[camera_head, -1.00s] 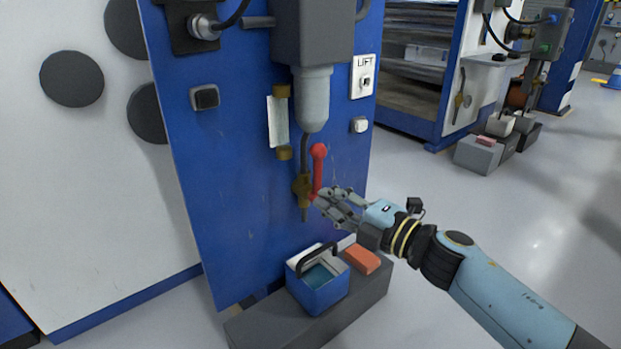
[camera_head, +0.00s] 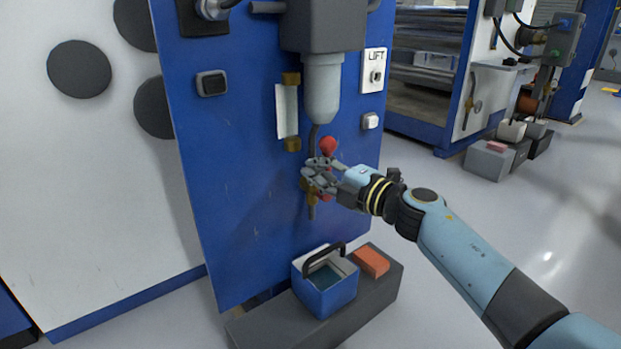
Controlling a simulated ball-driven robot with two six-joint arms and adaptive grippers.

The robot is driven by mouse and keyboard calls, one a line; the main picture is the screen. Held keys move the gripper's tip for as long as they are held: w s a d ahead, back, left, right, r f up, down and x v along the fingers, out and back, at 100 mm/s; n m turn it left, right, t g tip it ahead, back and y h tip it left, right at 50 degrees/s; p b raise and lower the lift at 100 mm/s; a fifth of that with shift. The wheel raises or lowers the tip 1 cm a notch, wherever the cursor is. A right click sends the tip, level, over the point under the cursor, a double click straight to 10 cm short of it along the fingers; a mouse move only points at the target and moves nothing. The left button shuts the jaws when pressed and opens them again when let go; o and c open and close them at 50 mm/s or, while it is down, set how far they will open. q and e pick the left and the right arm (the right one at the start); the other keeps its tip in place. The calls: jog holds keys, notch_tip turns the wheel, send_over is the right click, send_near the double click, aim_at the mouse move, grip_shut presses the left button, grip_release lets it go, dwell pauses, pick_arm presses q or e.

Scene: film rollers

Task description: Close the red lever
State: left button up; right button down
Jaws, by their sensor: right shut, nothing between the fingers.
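The red lever (camera_head: 328,146) is on the brass valve (camera_head: 311,202) on the front of the blue panel, below the grey cylinder. It stands roughly upright, with its round top end showing above my right gripper. My right gripper (camera_head: 310,172) is shut and empty, in front of the lever's middle part and hiding it. A little red shows just below the fingers. I cannot tell whether the fingers touch the lever. My left gripper is not in view.
A blue and white bucket (camera_head: 325,294) with a dark handle and an orange block (camera_head: 372,262) sit on a grey step (camera_head: 277,325) below the valve. A grey cylinder (camera_head: 321,88) hangs above it. The floor to the right is open.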

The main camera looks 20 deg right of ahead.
jog(key=shift+d, duration=0.15)
jog(key=shift+d+r, duration=0.1)
dwell(0.3)
jog(key=shift+w+d+m, duration=0.1)
jog(key=shift+d+m, duration=0.1)
jog(key=shift+m, duration=0.2)
jog(key=shift+p, duration=0.3)
